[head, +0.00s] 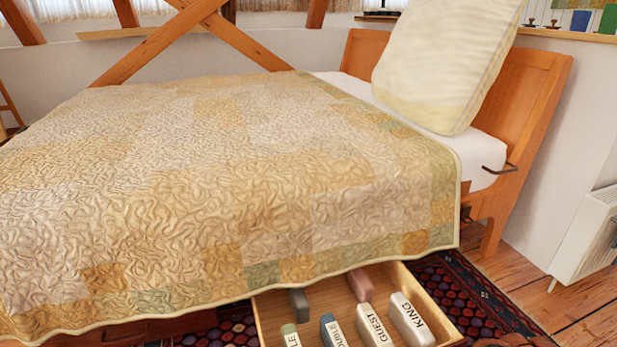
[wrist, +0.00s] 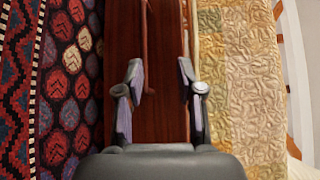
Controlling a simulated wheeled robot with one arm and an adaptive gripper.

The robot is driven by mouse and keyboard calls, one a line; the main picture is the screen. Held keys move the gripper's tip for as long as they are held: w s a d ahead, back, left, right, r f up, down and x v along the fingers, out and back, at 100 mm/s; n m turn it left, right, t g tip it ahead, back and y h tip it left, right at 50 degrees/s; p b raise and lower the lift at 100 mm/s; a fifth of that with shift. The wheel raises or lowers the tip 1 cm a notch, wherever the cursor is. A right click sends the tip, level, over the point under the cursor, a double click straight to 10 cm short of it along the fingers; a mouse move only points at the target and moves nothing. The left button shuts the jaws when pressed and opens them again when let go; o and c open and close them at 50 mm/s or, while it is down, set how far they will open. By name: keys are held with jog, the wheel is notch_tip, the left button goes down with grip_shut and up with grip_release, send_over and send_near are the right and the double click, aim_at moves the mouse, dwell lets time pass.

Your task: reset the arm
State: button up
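My gripper (wrist: 160,78) shows in the wrist view with its two fingers spread apart. No object is held between them. Behind the gap runs a dark reddish wooden board (wrist: 165,120), with a thin brown rod (wrist: 148,45) near the left finger. How far the fingers are from the board is hard to tell. My gripper cannot be made out in the head view.
The quilted bed (head: 220,190) fills the head view, with a large pillow (head: 440,65) by the wooden headboard (head: 535,100). An open drawer (head: 262,325) with several labelled blocks juts out below it over a patterned rug (head: 470,300). A radiator (head: 590,235) stands right.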

jog(key=w+a+r+n+g+y+p, duration=0.1)
jog(key=w+a+r+g+p, duration=0.15)
jog(key=r, duration=0.45)
jog(key=w+a+r+n+g+y+p, duration=0.1)
jog(key=w+a+r+p, duration=0.2)
jog(key=r, duration=0.4)
jog(key=a+r+n+g+h+p, duration=0.1)
jog(key=a+r+n+g+p, duration=0.4)
jog(key=r, duration=1.1)
jog(key=a+r+n+g+h+p, duration=0.1)
jog(key=a+r+g+p, duration=0.3)
jog(key=a+r+p, duration=0.85)
jog(key=s+a+r+n+g+h+p, duration=0.1)
jog(key=s+r+h+p, duration=0.4)
jog(key=r, duration=0.8)
jog(key=s+a+r+n+g+h+p, duration=0.1)
jog(key=s+r+h, duration=0.2)
jog(key=s+r, duration=0.65)
jog(key=s+d+r+m+t+h+p, duration=0.1)
jog(key=s+d+r+t+h+p, duration=0.1)
jog(key=r+p, duration=0.4)
jog(key=s+d+r+m+t+h+p, duration=0.1)
jog(key=s+d+r+h+p, duration=0.3)
jog(key=r, duration=0.7)
jog(key=shift+s+d+r+t+p, duration=0.4)
jog(key=shift+s+d+t+p, duration=0.45)
jog(key=shift+s+p, duration=0.7)
jog(key=shift+d, duration=0.1)
